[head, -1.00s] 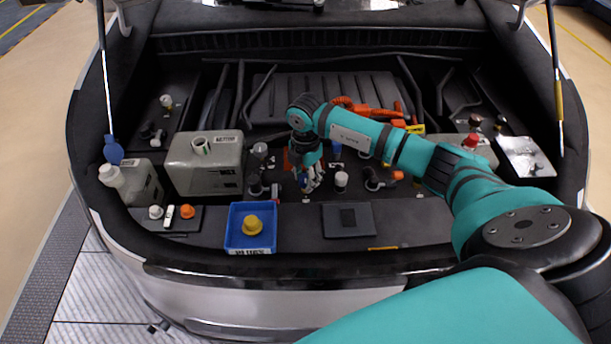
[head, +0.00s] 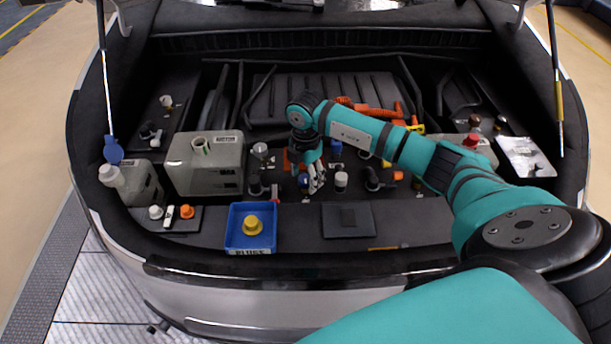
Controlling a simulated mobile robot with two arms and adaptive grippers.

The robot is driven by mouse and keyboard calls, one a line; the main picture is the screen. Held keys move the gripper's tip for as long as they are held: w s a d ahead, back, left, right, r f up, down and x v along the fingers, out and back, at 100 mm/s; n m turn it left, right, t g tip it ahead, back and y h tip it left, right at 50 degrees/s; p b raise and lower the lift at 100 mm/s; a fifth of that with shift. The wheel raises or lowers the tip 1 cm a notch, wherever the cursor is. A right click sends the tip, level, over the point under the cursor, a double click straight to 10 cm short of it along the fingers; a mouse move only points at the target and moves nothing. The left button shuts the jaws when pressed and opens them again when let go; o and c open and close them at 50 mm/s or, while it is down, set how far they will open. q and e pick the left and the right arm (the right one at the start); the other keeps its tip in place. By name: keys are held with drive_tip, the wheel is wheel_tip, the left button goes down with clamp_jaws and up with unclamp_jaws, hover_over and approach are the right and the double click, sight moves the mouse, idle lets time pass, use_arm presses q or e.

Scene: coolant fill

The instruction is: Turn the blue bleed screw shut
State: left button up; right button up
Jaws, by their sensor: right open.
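A small blue knob (head: 304,181), which looks like the blue bleed screw, sits low in the middle of the engine bay. My right gripper (head: 316,186) points down just to the right of it, with its jaws open. The fingers are close to the knob. I cannot tell whether they touch it. Another blue part (head: 336,147) shows farther back, behind the gripper. My left gripper is not in view.
A white-capped fitting (head: 341,180) stands close to the right of my gripper. A beige tank (head: 205,163) is to the left. A blue tray (head: 232,240) with a yellow cap (head: 252,225) and a dark flat plate (head: 368,221) lie in front.

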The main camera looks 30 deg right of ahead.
sight(306, 178)
wheel_tip(306, 178, up, 11)
drive_tip(key=shift+r, duration=0.2)
drive_tip(key=shift+f, duration=0.1)
idle(0.5)
